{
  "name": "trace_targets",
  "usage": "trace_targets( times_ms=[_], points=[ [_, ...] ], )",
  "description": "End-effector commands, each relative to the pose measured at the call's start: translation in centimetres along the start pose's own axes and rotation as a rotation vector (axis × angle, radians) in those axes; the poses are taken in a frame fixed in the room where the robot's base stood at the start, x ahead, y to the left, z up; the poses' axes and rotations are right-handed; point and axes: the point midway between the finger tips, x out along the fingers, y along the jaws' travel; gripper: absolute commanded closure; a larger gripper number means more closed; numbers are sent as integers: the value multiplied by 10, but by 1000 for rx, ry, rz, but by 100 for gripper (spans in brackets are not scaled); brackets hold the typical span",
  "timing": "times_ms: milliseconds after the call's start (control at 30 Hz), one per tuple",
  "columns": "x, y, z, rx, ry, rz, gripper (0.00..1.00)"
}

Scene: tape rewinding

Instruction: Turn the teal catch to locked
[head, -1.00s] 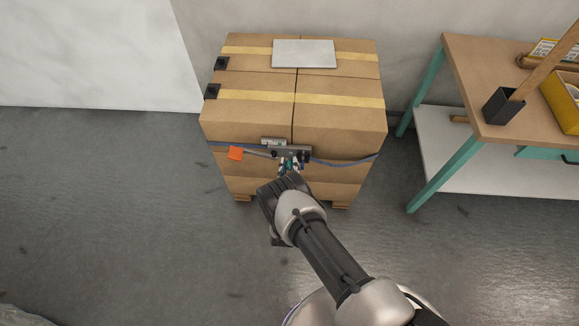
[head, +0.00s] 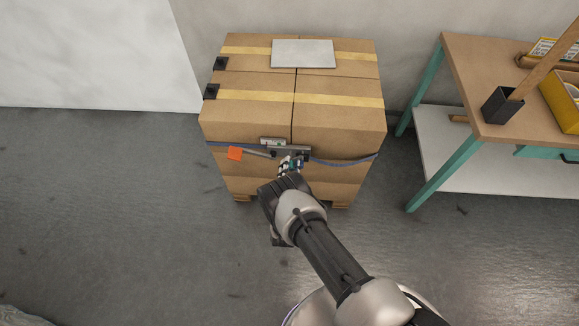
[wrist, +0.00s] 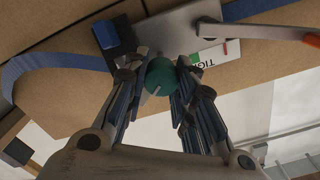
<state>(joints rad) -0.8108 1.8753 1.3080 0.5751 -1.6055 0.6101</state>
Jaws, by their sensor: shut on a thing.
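The teal catch (wrist: 160,76) is a round knob with a pale line across its face, on a grey metal tensioner plate (wrist: 182,36). In the wrist view my gripper (wrist: 161,82) is shut on the knob, with one finger on each side. In the head view my gripper (head: 290,165) reaches the front of the box stack, and its fingers mostly hide the knob. The tensioner (head: 276,144) sits on the blue strap (head: 345,162). I cannot tell from the marks whether the catch is at locked.
A lever with an orange end (head: 235,153) sticks out left of the tensioner. Strapped cardboard boxes (head: 340,118) stand on a pallet, with a grey plate (head: 303,53) on top. A workbench (head: 465,75) stands at right. The floor at left is clear.

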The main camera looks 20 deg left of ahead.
Motion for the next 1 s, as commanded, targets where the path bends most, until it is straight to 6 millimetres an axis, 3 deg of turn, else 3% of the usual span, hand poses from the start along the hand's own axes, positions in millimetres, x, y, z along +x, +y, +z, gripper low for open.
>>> trace_targets(
  times_ms=[500,1000],
  points=[
    [0,1,0,459,0,-1,99],
    [0,2,1,671,0,-1,99]
  ],
)
